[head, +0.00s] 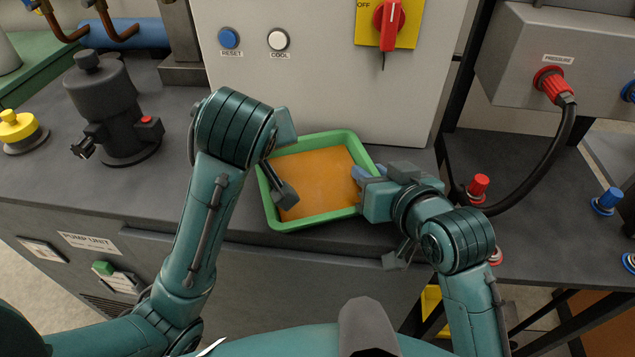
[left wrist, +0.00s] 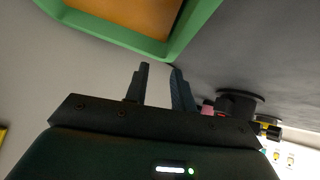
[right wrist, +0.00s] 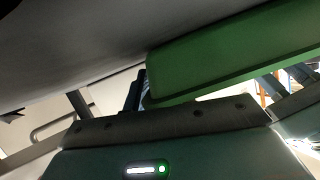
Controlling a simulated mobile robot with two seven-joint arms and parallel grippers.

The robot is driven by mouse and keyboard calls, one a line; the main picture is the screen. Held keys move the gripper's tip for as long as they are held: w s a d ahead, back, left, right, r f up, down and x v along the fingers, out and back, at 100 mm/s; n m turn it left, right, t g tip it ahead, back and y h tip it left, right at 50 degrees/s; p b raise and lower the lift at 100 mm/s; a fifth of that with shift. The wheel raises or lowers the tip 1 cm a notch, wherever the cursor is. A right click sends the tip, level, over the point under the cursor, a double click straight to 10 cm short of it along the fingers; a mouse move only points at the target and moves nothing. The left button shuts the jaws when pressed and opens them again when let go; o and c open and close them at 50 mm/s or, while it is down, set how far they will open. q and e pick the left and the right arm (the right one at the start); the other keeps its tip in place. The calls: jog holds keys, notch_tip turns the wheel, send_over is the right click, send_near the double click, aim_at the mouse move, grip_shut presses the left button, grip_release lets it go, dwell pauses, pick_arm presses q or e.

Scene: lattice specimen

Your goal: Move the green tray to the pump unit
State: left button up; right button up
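The green tray (head: 315,222), with an orange inside, sits on the dark top of the pump unit (head: 190,170), near its front edge. It also shows at the top of the left wrist view (left wrist: 182,42). My left gripper (head: 284,192) is open and empty over the tray's left side; its two fingers stand apart in the left wrist view (left wrist: 160,85). My right gripper (head: 368,172) is at the tray's right rim, and its fingers look apart around the rim. In the right wrist view the tray's wall (right wrist: 230,65) hides one finger.
A dark cylindrical pump (head: 105,110) and a yellow button (head: 18,130) stand at the left. A grey panel with a red switch (head: 388,18) rises behind the tray. A lower bench with a red knob (head: 478,185) and a hanging cable (head: 545,160) lies at the right.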

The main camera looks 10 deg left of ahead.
pick_arm(q)
jog(key=shift+r, duration=2.7)
pick_arm(e)
jog(key=shift+v, duration=3.8)
pick_arm(q)
jog(key=shift+s, duration=0.15)
pick_arm(e)
jog(key=shift+s, duration=0.1)
